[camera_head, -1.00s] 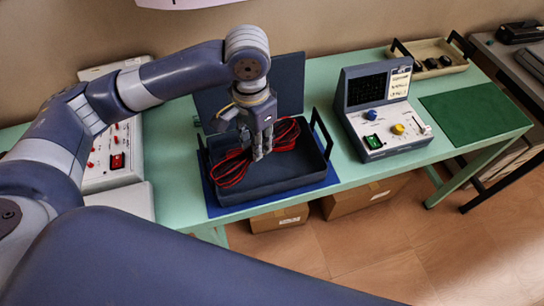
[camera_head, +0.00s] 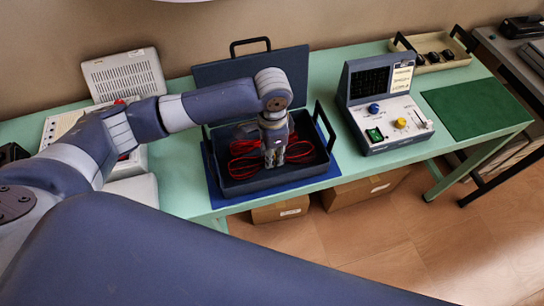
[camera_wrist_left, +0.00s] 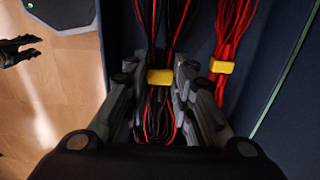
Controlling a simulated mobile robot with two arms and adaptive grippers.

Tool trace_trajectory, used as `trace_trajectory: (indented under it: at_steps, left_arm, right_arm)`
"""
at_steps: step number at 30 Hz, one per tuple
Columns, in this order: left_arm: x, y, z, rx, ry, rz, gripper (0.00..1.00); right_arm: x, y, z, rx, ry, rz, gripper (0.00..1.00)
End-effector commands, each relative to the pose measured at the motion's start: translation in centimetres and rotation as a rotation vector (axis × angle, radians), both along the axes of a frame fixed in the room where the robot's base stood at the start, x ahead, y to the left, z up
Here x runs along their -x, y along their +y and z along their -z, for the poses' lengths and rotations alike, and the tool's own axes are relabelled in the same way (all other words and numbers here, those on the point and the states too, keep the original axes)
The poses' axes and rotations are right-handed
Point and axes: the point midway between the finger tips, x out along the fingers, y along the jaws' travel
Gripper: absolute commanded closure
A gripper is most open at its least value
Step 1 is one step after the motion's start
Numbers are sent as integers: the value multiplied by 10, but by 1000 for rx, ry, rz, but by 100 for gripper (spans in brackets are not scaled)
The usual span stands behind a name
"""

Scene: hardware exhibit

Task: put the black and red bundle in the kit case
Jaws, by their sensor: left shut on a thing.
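The kit case (camera_head: 268,187) is a dark blue open tray on the table, with its lid (camera_head: 218,73) raised at the back. My left gripper (camera_head: 273,160) is low inside it, pointing down. In the left wrist view, its fingers (camera_wrist_left: 158,88) are shut on a bundle of black and red leads (camera_wrist_left: 146,28) with a yellow band. Red loops (camera_head: 242,167) show on both sides of the gripper in the head view. Whether the held bundle touches the case floor is unclear.
A blue mat lies under the case. The case's black side handle (camera_head: 324,122) stands up at the right. A grey instrument (camera_head: 383,120) stands right of the case, then a green mat (camera_head: 476,110). A dark two-pronged shape at the wrist view's left edge may be my right gripper.

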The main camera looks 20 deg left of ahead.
Motion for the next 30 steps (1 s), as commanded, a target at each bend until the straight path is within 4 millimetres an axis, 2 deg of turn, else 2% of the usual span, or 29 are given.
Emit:
trace_trajectory:
  at_steps: [6,16,17,19,30]
  left_arm:
    - [1,0,28,-1,2,-1,100]
    - [1,0,31,0,1,0,100]
    - [1,0,31,0,1,0,75]
    - [0,0,31,-1,1,0,59]
    - [0,0,29,-1,1,-1,57]
  right_arm:
    - [4,13,-4,-15,5,-3,60]
    - [7,8,-4,-9,10,-5,60]
    - [7,7,-4,-8,10,-5,60]
    - [7,5,-3,-5,10,-6,60]
    - [7,1,-3,0,10,-2,60]
